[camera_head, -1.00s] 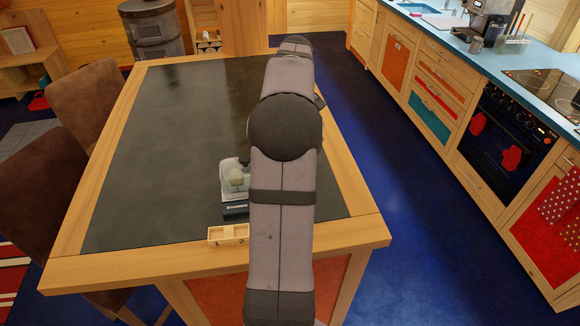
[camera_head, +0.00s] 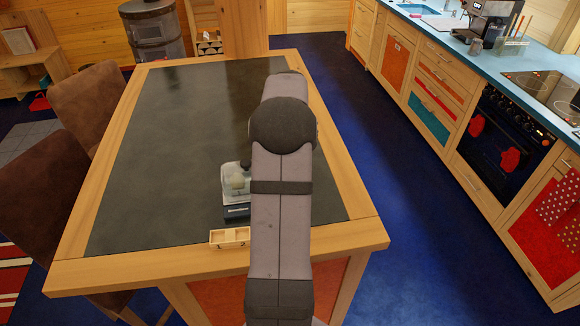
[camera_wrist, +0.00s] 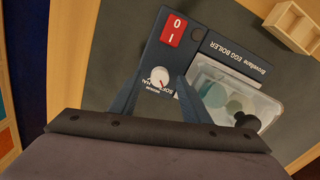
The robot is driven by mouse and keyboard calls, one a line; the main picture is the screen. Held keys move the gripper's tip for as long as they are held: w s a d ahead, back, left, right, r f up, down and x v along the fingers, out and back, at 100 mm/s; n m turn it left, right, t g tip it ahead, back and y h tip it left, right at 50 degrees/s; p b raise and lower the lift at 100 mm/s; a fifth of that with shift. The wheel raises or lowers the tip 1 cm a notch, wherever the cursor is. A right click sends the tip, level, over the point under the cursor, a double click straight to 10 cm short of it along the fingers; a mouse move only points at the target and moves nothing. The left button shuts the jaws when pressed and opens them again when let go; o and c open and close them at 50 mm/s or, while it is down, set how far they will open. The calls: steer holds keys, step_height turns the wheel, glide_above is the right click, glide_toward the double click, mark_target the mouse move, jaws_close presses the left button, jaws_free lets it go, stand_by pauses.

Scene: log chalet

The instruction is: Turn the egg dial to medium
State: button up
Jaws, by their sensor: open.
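The egg boiler (camera_wrist: 214,42) is a dark blue base with a clear lid (camera_wrist: 240,97) over pale eggs. In the head view the egg boiler (camera_head: 236,213) stands near the table's front edge, partly behind my arm. Its white dial (camera_wrist: 160,77) has a small red mark and printed labels around it; SOFT is readable, the others are partly covered. The exact setting is too small to tell. A red 0/I switch (camera_wrist: 173,29) is on the same panel. My gripper (camera_wrist: 161,74) is open, with its dark fingers on either side of the dial; contact cannot be told. The head view hides it.
A wooden tray (camera_head: 229,237) with numbered compartments lies at the table's front edge, close to the boiler; it also shows in the wrist view (camera_wrist: 290,27). A black knob (camera_wrist: 246,119) rises beside the lid. The dark tabletop (camera_head: 165,140) left of the boiler is clear.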

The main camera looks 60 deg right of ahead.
steer(key=shift+f, duration=0.8)
steer(key=shift+c, duration=0.3)
steer(key=c, duration=1)
steer(key=shift+m, duration=0.3)
steer(key=m, duration=0.4)
steer(key=shift+p, duration=0.3)
steer(key=shift+m, duration=2)
steer(key=shift+w, duration=0.1)
